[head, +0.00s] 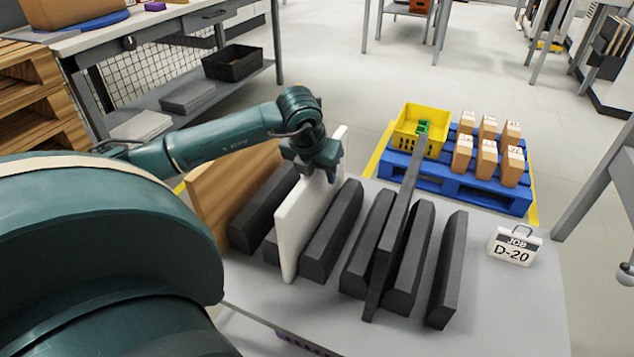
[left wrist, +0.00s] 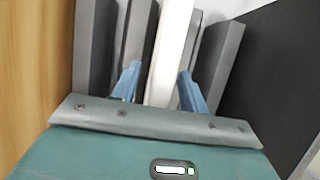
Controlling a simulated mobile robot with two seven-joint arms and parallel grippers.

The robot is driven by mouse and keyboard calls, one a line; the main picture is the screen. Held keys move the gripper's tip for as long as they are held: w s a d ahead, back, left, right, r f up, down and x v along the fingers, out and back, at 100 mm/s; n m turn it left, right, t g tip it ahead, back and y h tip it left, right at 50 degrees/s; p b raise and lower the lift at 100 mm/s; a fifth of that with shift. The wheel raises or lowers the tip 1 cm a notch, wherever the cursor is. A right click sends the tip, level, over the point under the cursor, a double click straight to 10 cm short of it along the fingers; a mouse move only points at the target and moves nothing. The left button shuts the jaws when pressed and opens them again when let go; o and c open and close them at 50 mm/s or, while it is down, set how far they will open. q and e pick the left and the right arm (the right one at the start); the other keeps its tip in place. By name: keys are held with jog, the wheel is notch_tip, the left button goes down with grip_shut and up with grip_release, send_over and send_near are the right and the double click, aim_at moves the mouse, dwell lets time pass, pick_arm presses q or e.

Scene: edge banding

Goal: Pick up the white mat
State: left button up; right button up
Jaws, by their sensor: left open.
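The white mat (head: 300,225) is a thin white panel standing on edge between dark grey blocks on the grey table. My left gripper (head: 319,170) is at its upper far part, pointing down and hiding some of its top edge. In the left wrist view the white mat (left wrist: 173,45) runs between the two blue fingers of the left gripper (left wrist: 159,72). The fingers are apart, one on each side of it, with a gap visible on at least the right side. My right gripper is not in view.
A brown wooden panel (head: 225,188) stands left of the white mat, and a thin dark panel (head: 397,235) stands to the right among several dark grey blocks (head: 332,232). A D-20 job sign (head: 513,249) stands at the table's right. A blue pallet (head: 460,178) lies beyond.

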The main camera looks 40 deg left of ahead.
pick_arm(q)
jog(key=shift+w+f, duration=0.15)
jog(key=shift+f, duration=0.15)
jog(key=shift+c, duration=0.3)
jog(key=shift+r, duration=0.1)
grip_shut()
